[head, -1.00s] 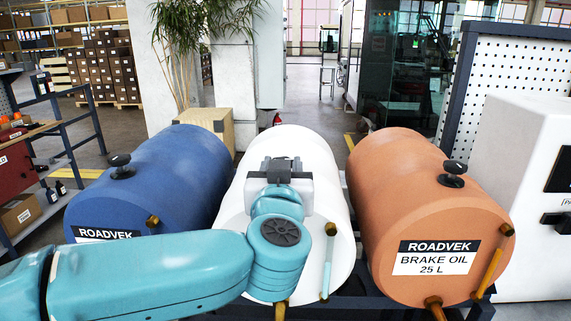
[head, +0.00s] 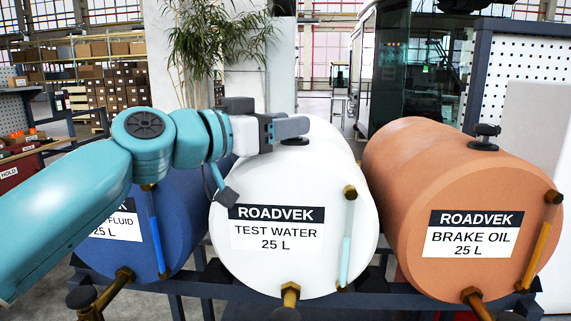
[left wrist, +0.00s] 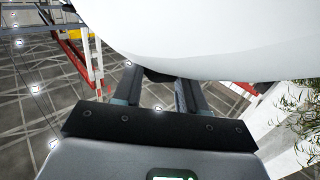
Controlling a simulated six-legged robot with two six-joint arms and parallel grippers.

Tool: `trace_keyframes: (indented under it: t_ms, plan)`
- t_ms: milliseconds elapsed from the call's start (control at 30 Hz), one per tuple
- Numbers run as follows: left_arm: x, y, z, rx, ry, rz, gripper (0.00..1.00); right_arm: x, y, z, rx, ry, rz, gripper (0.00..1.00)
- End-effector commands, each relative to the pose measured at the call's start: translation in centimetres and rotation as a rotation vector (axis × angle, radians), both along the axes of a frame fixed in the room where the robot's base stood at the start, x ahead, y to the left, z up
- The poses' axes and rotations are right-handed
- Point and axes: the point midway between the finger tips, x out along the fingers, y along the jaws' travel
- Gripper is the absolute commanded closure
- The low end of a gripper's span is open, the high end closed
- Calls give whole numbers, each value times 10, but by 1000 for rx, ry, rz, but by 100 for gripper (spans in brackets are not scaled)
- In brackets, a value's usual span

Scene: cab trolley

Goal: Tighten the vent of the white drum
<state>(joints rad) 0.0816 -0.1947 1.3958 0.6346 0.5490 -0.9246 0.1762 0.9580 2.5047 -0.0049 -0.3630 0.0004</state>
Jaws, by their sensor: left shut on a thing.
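The white drum (head: 265,185), labelled TEST WATER 25 L, lies on its side in the middle of the rack. Its vent (head: 295,141) is a black knob on top, mostly hidden behind my left gripper (head: 293,128). The left gripper reaches in from the left at the drum's top and is shut on the vent. In the left wrist view, the white drum (left wrist: 210,35) fills the top, and the dark vent (left wrist: 157,76) shows between the fingertips of my left gripper (left wrist: 158,88). My right gripper is in neither view.
A blue drum (head: 190,215) lies at left, partly behind my left arm. An orange drum (head: 410,190) with a black vent (head: 485,137) lies at right. The rack (head: 200,285) runs below.

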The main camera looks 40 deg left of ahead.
Motion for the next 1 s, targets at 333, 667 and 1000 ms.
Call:
trace_keyframes:
  t_ms: [333, 667, 1000]
  plan:
    - [1, 3, -2, 1, 1, -105, 89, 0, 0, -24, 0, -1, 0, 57]
    - [1, 2, 0, 4, 0, -124, 89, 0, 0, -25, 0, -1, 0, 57]
    - [1, 2, 0, 4, 0, -123, 33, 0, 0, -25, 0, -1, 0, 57]
